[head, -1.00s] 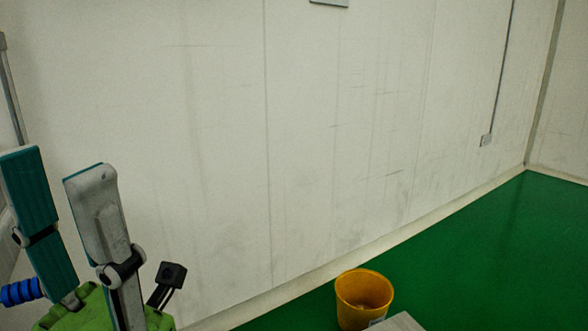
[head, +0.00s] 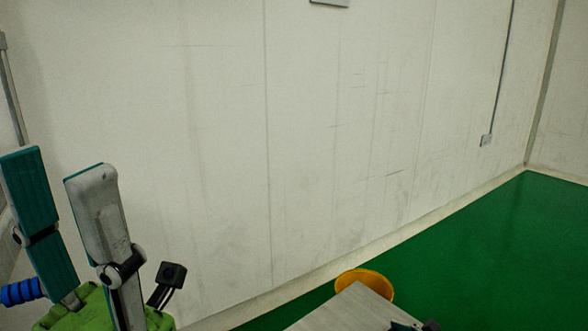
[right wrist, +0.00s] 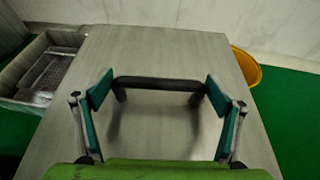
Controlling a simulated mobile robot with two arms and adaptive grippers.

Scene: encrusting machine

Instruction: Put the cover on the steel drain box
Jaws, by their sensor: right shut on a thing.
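The cover is a flat grey steel plate (right wrist: 155,45) with a black bar handle (right wrist: 158,82). It fills the middle of the right wrist view. My right gripper (right wrist: 158,90) is shut on the handle, one teal-padded finger at each end. The cover also shows in the head view (head: 345,312), at the bottom edge, with a bit of my right gripper (head: 415,326). The steel drain box (right wrist: 18,80) is at the left of the right wrist view, partly hidden by the cover, with its inside showing. My left gripper (head: 55,165) is open and empty at the left of the head view.
A yellow bucket (head: 378,284) stands on the green floor (head: 480,255), partly hidden behind the cover; it shows at the right of the right wrist view (right wrist: 247,68). A scuffed white wall (head: 240,130) runs behind. The floor to the right is clear.

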